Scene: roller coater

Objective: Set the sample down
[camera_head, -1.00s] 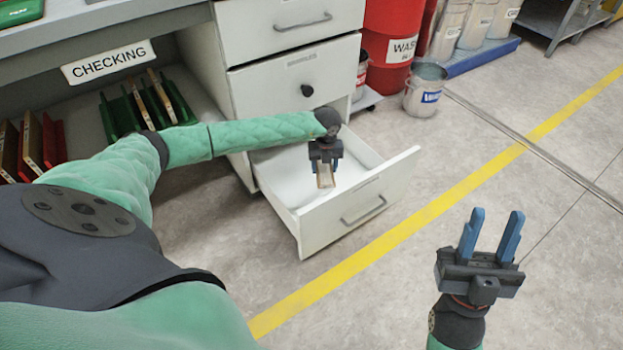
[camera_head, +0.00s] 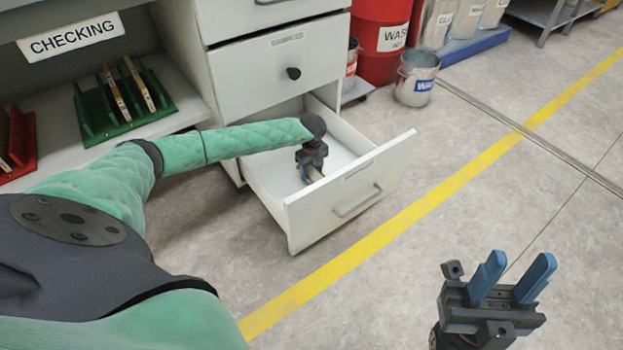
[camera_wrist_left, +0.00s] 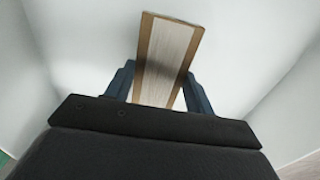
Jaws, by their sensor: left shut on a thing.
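The sample is a flat wooden panel with a pale face and brown edges; it shows in the left wrist view (camera_wrist_left: 168,55) and partly in the head view (camera_head: 313,174). My left gripper (camera_head: 311,168) is shut on it, with a blue finger on each side in the left wrist view (camera_wrist_left: 160,90). The gripper and sample are down inside the open bottom drawer (camera_head: 345,206), between its white walls. I cannot tell whether the sample touches the drawer floor. My right gripper (camera_head: 514,277) is open and empty over the floor at the lower right.
The drawer's front panel and side walls stand close around my left gripper. A CHECKING shelf (camera_head: 70,38) holds a green rack (camera_head: 95,128) with panels and a red rack (camera_head: 25,165). A red bin (camera_head: 385,50) and a metal bucket (camera_head: 417,78) stand behind.

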